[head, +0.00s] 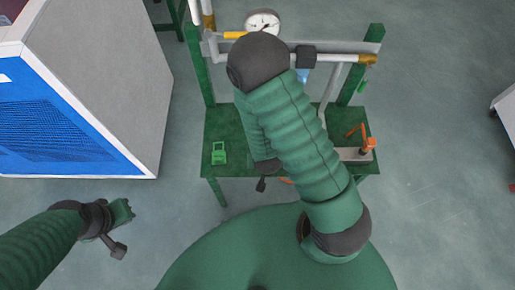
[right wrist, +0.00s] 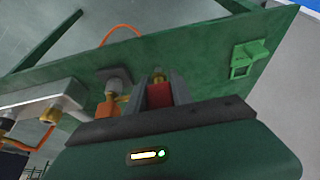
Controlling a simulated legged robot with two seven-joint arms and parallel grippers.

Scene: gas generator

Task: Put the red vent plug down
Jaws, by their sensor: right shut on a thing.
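The red vent plug (right wrist: 159,95) is between the two fingers of my right gripper (right wrist: 161,88), which is shut on it. In the right wrist view a brass-coloured tip shows at its far end, close to the green bench top. I cannot tell whether it touches anything. In the head view my right arm hides the plug and most of that gripper. My left gripper (head: 122,211) hangs over the floor at the lower left, away from the bench; its jaw opening is unclear.
The green bench (head: 228,127) carries a pipe frame with a gauge (head: 262,23). A green bracket (head: 219,153) stands on its left part; it also shows in the right wrist view (right wrist: 248,59). A grey block with orange-handled fittings (head: 354,154) is at right. A blue-white cabinet (head: 75,100) stands left.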

